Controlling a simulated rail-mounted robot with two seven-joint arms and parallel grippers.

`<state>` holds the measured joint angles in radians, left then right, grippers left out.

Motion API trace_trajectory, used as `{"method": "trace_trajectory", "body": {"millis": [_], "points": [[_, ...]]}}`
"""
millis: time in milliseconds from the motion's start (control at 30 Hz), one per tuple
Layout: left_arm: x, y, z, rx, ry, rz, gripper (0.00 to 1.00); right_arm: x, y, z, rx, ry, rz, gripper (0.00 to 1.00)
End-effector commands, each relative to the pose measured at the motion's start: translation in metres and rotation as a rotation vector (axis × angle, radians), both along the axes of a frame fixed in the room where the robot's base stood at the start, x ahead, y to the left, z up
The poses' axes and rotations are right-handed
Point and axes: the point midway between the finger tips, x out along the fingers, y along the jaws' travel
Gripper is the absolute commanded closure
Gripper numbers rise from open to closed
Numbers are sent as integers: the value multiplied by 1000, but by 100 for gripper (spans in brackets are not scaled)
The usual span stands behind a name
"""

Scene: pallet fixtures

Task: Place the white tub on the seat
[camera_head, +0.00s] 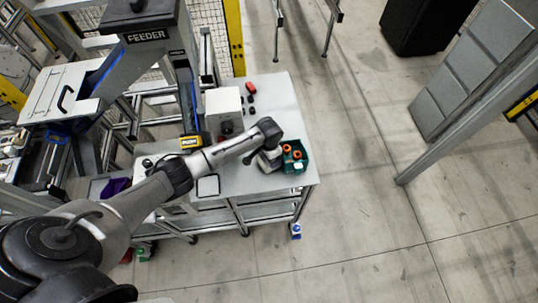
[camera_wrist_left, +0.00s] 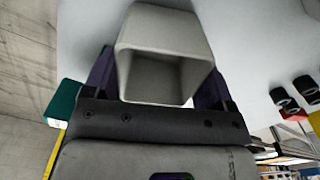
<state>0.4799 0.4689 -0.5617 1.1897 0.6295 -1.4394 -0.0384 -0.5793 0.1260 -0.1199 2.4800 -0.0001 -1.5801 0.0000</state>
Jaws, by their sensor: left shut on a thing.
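The white tub (camera_wrist_left: 165,55) sits between the two dark fingers of my left gripper (camera_wrist_left: 158,85) in the wrist view, its square open mouth facing the camera. The left gripper is shut on it. In the head view my left gripper (camera_head: 270,160) is over the right part of the grey table (camera_head: 255,180), just left of a green bin. The tub is hard to make out there, and its gap to the table cannot be told. A flat pale square with a dark rim (camera_head: 208,186) lies near the table's front edge; whether it is the seat is unclear. My right gripper is out of view.
The green bin (camera_head: 302,165) holds orange-topped parts. A white box (camera_head: 224,105) stands behind my forearm, with red and black small items (camera_head: 250,88) beside it. The feeder (camera_head: 150,35) rises at the back left. Open floor lies right of the table.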

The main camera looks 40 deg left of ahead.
Motion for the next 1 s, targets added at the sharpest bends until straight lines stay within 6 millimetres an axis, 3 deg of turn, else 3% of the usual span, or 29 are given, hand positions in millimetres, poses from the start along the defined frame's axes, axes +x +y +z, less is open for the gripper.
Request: {"method": "trace_trajectory", "body": {"millis": [433,467,667,1000], "points": [[1,0,-4,0,0,0,46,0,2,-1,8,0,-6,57],[1,0,-5,0,0,0,21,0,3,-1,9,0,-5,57],[1,0,-4,0,0,0,2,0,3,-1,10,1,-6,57],[1,0,2,1,-1,0,0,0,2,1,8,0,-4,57]]}}
